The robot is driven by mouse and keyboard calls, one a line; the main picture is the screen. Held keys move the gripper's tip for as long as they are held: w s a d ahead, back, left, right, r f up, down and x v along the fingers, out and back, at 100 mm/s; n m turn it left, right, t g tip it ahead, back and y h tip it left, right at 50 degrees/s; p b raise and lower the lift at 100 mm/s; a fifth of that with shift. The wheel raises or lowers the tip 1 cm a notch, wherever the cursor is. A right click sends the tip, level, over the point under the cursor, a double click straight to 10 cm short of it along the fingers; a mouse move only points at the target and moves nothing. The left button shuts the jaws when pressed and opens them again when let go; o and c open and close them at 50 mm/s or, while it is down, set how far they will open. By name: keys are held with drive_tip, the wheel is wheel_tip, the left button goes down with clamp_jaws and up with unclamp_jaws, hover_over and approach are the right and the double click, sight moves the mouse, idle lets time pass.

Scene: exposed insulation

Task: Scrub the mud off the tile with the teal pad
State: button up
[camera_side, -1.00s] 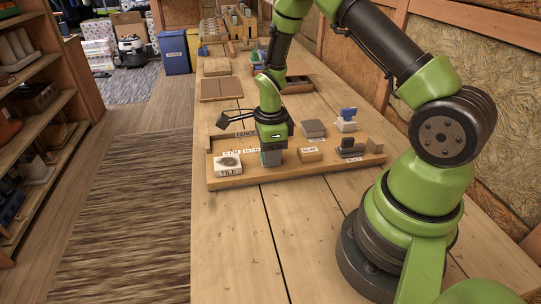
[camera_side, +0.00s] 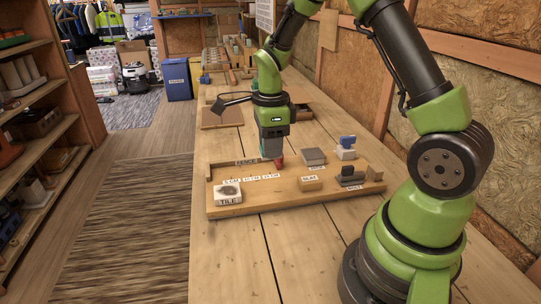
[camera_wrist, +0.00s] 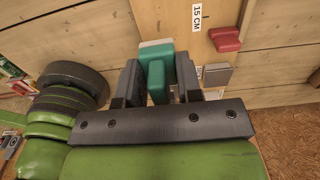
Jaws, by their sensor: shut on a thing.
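The tile (camera_side: 228,193) is a pale block labelled TILE, with a dark mud patch on top, at the front left of the wooden tray (camera_side: 260,207) in the side view. My gripper (camera_side: 272,153) is above the back part of the tray, behind and right of the tile and apart from it. It is shut on the teal pad (camera_wrist: 157,72), which shows between the dark fingers in the wrist view. The pad's lower end in the side view is small and hard to make out.
A red block (camera_side: 279,160) is just beside my gripper's tip; it also shows in the wrist view (camera_wrist: 225,39).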

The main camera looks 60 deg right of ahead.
drive_tip(key=shift+o, duration=1.4)
drive_tip(key=shift+c, duration=1)
hover_over(216, 192)
drive_tip(key=shift+w+a+f, duration=0.1)
drive_tip(key=shift+a+f, duration=0.05)
drive_tip(key=shift+f, duration=1.55)
drive_tip(key=shift+w+a+f, duration=0.1)
drive_tip(key=shift+a+f, duration=0.05)
drive_tip(key=shift+f, duration=1.55)
drive_tip(key=shift+s+d+f, duration=0.25)
drive_tip(key=shift+d+f, duration=0.05)
drive_tip(key=shift+f, duration=0.4)
drive_tip(key=shift+c, duration=0.2)
drive_tip(key=shift+s+d, duration=1.9)
drive_tip(key=shift+s, duration=0.05)
drive_tip(key=shift+w+a, duration=2.15)
drive_tip(key=shift+w, duration=0.05)
drive_tip(key=shift+s+d, duration=2.25)
drive_tip(key=shift+d, duration=0.05)
drive_tip(key=shift+w+a, duration=2.4)
wheel_tip(216, 192, up, 8)
drive_tip(key=shift+s+r, duration=0.1)
drive_tip(key=shift+d, duration=0.15)
